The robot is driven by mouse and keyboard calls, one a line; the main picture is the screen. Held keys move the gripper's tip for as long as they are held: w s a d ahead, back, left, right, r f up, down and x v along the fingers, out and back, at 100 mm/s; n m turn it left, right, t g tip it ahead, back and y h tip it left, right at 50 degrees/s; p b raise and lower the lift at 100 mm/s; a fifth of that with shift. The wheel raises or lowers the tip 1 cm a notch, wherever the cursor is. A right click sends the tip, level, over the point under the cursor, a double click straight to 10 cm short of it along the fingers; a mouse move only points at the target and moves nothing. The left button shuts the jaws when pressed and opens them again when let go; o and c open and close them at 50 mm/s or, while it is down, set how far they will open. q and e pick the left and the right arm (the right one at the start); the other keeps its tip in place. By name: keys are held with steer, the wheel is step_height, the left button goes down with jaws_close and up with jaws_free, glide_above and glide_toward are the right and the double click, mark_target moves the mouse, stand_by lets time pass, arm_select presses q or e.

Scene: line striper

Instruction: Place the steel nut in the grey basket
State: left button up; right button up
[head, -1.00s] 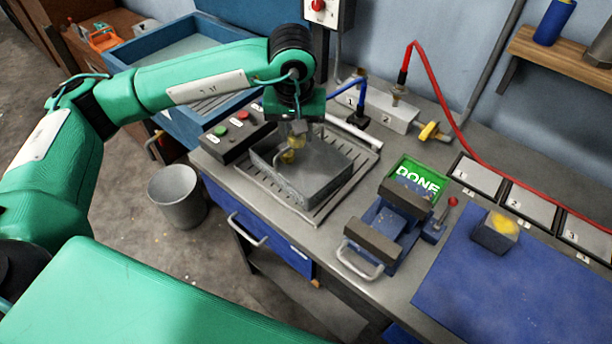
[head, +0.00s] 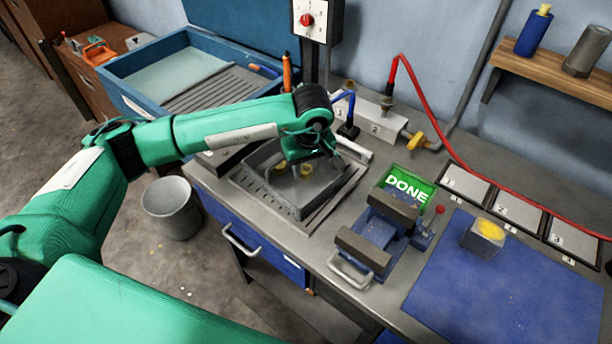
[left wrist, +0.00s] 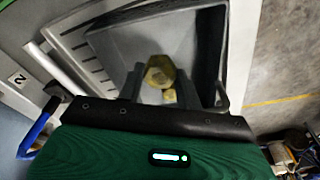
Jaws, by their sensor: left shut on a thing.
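The grey basket (head: 326,200) is an open-topped box on the slatted drainer of the bench. It fills much of the left wrist view (left wrist: 208,45). My left gripper (head: 300,170) points down inside its rim. In the left wrist view the gripper (left wrist: 159,80) is shut on a brass-coloured hexagonal nut (left wrist: 158,71) between its dark fingers. A smaller brass-coloured patch shows just below it. I cannot make out a steel-coloured nut. My right gripper is not in view.
A blue vise (head: 380,235) stands right of the drainer, before the green DONE tray (head: 408,186). A grey block (head: 484,239) with a yellow top sits on the blue mat (head: 480,295). A red hose (head: 425,115) crosses behind. A bin (head: 172,210) stands on the floor.

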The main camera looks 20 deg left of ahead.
mark_target(306, 191)
arm_select(q)
steer(key=shift+f, duration=0.75)
step_height(306, 191, down, 4)
steer(key=shift+p, duration=0.7)
steer(key=shift+f, duration=0.15)
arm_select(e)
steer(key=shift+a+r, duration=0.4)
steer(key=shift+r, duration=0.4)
arm_select(q)
steer(key=shift+f, duration=0.15)
steer(key=o, duration=1)
steer(key=shift+o, duration=0.2)
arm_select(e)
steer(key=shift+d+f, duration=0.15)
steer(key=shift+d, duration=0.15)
